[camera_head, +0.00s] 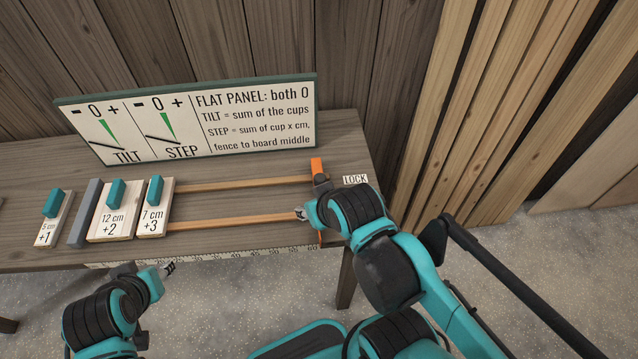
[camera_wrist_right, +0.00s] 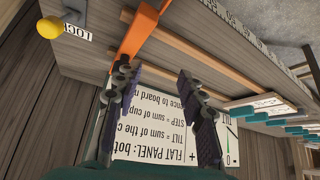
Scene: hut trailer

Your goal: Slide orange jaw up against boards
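The orange jaw (camera_head: 316,166) stands at the right end of two wooden rails (camera_head: 240,183), with my right arm covering its near part. It also shows in the right wrist view (camera_wrist_right: 140,31). Two boards, marked 12 cm +2 (camera_head: 113,226) and 7 cm +3 (camera_head: 153,221), lie side by side right of the grey fence (camera_head: 85,213), each with a teal block on it. A wide gap separates them from the jaw. My right gripper (camera_wrist_right: 157,78) is open, one fingertip close to the jaw; contact is unclear. My left gripper (camera_head: 168,268) hangs before the bench.
A board marked 5 cm +1 (camera_head: 52,224) lies left of the fence. A sign (camera_head: 190,118) stands at the back. A LOCK label (camera_head: 355,180) is right of the jaw; a yellow knob (camera_wrist_right: 49,27) shows beside it in the wrist view. A ruler edges the bench front.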

